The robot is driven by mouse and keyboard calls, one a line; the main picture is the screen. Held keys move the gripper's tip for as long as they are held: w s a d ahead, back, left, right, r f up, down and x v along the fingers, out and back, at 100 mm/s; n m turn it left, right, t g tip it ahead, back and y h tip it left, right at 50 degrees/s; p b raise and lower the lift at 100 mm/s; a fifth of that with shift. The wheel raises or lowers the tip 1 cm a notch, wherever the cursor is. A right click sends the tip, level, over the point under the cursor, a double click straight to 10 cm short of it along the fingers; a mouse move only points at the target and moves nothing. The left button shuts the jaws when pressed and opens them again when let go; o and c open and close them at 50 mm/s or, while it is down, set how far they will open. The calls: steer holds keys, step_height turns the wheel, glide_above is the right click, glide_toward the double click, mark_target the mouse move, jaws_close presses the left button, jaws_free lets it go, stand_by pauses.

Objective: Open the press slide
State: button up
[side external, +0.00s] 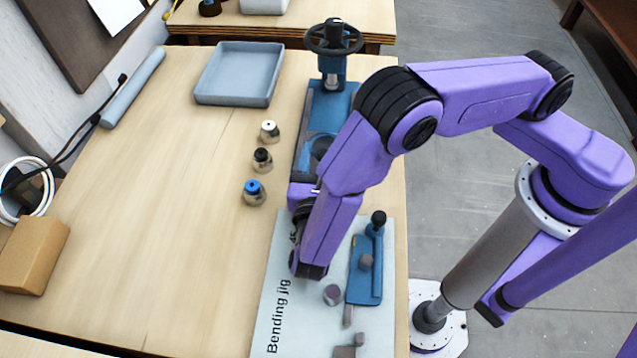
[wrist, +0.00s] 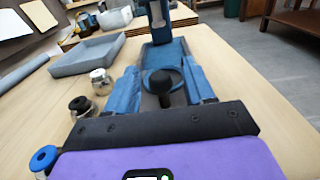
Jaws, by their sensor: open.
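The blue press (side external: 326,102) stands at the back of the table, with a dark handwheel (side external: 333,38) on top of its column. In the wrist view its blue bed (wrist: 165,54) runs away from me. A black knob (wrist: 165,80), taken to be the slide's handle, stands at the near end of the press. My gripper (wrist: 162,72) is open, with one blue jaw on each side of the knob. I cannot tell whether either jaw touches it. In the side view my arm hides the knob and most of the gripper.
The bending jig (side external: 366,270) is at the front right. The table's left middle is clear.

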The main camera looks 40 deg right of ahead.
steer(key=v, duration=0.9)
steer(key=shift+s+a, duration=0.15)
steer(key=shift+a, duration=0.05)
steer(key=shift+r, duration=0.1)
steer(key=d+r+m+g+y, duration=0.4)
steer(key=d+r+m+g, duration=0.4)
steer(key=d, duration=0.6)
steer(key=s+d+r+m+g+y, duration=0.2)
steer(key=s+d+m+y, duration=0.1)
steer(key=s+d+y, duration=0.1)
steer(key=s+d+r+m+g+y, duration=0.2)
steer(key=s+d+y, duration=0.3)
steer(key=d, duration=0.3)
steer(key=shift+s+d+r+m+g, duration=0.2)
steer(key=shift+s+r+m+g, duration=0.15)
steer(key=shift+s+m, duration=0.25)
